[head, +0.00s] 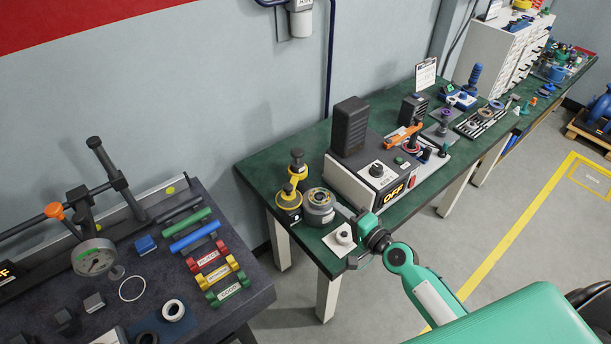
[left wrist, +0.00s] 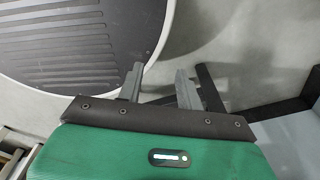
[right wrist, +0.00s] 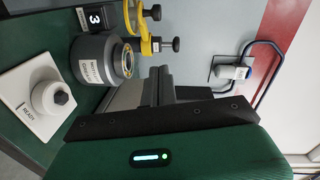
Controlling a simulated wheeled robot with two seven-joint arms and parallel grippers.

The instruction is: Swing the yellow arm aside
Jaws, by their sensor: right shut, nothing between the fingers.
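The yellow arm (head: 293,183) carries black knobs and stands on a black and yellow base at the front left of the green table. It also shows in the right wrist view (right wrist: 145,28), beyond the grey round fixture. That grey fixture (head: 319,203), with a yellowish ring inside its top (right wrist: 103,60), sits right beside the arm. My right gripper (head: 345,212) is shut and empty, its fingertips close to the grey fixture; whether they touch it I cannot tell. It shows in the right wrist view (right wrist: 160,78). My left gripper (left wrist: 160,82) is open and empty over the floor.
A white plate with a round knob (head: 342,238) lies near the table's front edge, below my right fingers. A control box with an OFF display (head: 375,178) stands to the right. A dark bench (head: 240,268) with coloured parts and a gauge is at left.

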